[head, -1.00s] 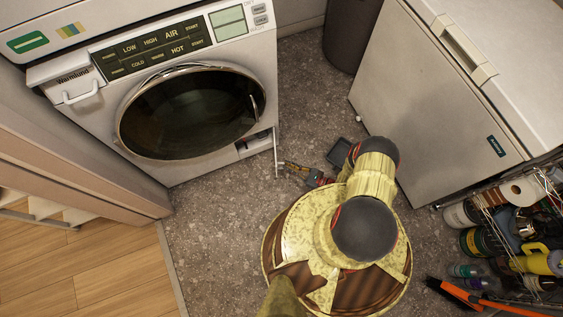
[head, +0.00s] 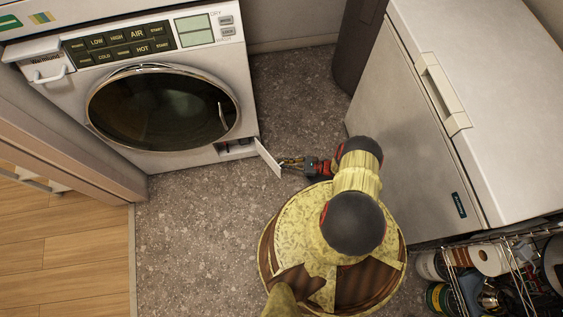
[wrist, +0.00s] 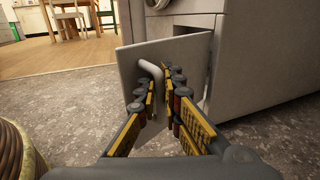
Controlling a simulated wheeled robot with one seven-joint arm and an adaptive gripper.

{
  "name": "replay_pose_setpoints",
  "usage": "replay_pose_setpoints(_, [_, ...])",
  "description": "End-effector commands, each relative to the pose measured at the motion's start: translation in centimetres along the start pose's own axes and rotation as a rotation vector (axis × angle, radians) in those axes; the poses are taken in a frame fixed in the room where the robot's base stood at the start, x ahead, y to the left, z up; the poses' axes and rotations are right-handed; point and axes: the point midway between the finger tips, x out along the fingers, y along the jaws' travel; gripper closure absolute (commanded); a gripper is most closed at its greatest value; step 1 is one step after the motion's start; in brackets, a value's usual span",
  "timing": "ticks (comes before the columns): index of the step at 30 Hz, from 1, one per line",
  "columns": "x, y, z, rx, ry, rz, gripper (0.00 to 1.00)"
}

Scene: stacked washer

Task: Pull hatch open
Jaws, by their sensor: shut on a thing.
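The hatch (head: 268,158) is a small, thin white door at the washer's lower right corner. It stands swung out from its opening (head: 235,147). In the wrist view the hatch (wrist: 133,58) shows as a pale panel with a bent metal handle (wrist: 150,70). My gripper (wrist: 160,86) has its fingers on either side of this handle and is shut on it. In the head view my gripper (head: 289,162) is low beside the hatch, just above the floor. The fingers hide part of the handle.
The white washer (head: 165,160) has a round dark glass door (head: 160,108), which is closed. A white chest freezer (head: 425,150) stands to the right, close to my arm. A wire rack (head: 510,245) with bottles and rolls is at the lower right. Grey floor (head: 190,225) at the left is clear.

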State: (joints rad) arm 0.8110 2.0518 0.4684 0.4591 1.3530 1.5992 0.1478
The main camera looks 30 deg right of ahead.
Motion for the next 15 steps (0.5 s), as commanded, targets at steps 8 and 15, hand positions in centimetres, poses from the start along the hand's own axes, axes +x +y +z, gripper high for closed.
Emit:
replay_pose_setpoints(8, [-0.07, -0.12, 0.44, 0.0, -0.012, 0.015, 1.0])
replay_pose_setpoints(15, [-0.07, 0.12, 0.4, 0.003, -0.012, 0.016, 0.92])
